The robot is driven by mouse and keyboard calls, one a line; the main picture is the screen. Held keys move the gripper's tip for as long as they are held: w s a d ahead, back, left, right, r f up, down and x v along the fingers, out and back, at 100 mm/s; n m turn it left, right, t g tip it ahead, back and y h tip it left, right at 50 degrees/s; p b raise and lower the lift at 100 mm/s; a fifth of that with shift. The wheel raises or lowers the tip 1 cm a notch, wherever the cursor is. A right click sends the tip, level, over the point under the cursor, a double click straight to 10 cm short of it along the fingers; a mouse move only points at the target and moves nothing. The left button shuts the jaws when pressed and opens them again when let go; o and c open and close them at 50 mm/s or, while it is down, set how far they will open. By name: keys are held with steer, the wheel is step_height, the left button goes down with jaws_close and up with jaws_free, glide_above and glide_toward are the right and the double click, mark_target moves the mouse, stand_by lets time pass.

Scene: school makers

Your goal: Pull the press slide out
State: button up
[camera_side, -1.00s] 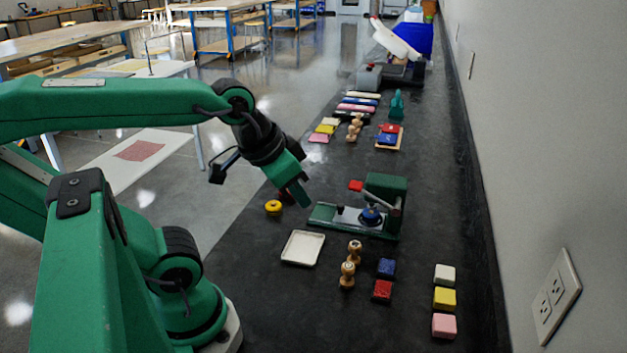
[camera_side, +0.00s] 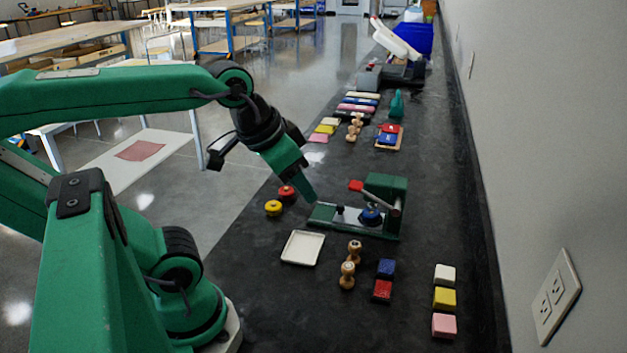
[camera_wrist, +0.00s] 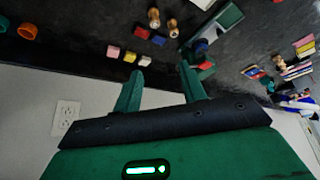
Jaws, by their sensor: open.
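The press (camera_side: 385,190) is a green frame with a red-tipped lever (camera_side: 356,186), standing on the dark counter. Its pale slide (camera_side: 350,219) lies low on the green base, with a small dark knob (camera_side: 340,210) at its left end and a blue round piece (camera_side: 370,215) under the press head. My gripper (camera_side: 309,196) is open, just above and left of the slide's knob end, apparently apart from it. In the wrist view my gripper's two fingers (camera_wrist: 162,84) are spread with nothing between them, and the press (camera_wrist: 215,36) shows beyond the right finger.
A white tray (camera_side: 303,248) lies left of the press. Two wooden stamps (camera_side: 348,270), blue and red blocks (camera_side: 383,290), and white, yellow and pink blocks (camera_side: 445,298) stand nearer the camera. Yellow and red round pieces (camera_side: 274,208) are at left. A wall (camera_side: 540,150) bounds the right.

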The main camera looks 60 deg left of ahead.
steer(key=w+a+r+n+g, duration=0.1)
steer(key=w+a+r+n, duration=0.15)
steer(key=w, duration=0.25)
steer(key=w+a+r+n+g, duration=0.1)
steer(key=w+a+r, duration=0.2)
steer(key=w+r, duration=0.15)
steer(key=n+g, duration=0.4)
steer(key=n, duration=0.2)
glide_above(341, 204)
step_height(341, 204, down, 4)
steer(key=shift+m, duration=0.25)
step_height(341, 204, down, 27)
steer(key=shift+s+f, duration=0.1)
stand_by(0.3)
jaws_close()
